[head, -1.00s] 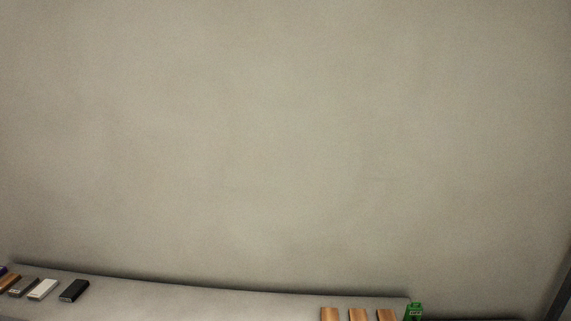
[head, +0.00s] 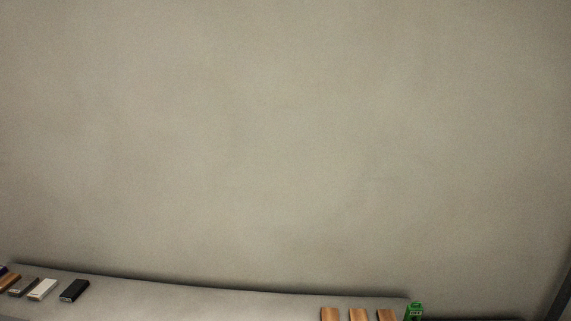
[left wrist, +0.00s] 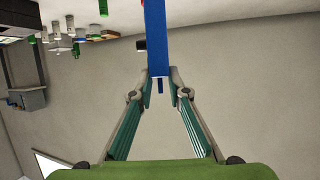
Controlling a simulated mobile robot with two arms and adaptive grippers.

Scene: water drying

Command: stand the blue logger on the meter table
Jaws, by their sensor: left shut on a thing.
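In the left wrist view my left gripper (left wrist: 160,84) is shut on the blue logger (left wrist: 156,38), a long blue block held between its two fingertips. The logger reaches from the fingertips to the top edge of the picture, where its far end is cut off. Neither gripper shows in the head view, and my right gripper is in no view. I cannot tell which surface is the meter table.
In the head view a pale table (head: 200,302) runs along the bottom, with a black block (head: 74,290), a white block (head: 43,289), several wooden blocks (head: 358,314) and a green device (head: 414,311). A plain wall (head: 290,150) fills the rest.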

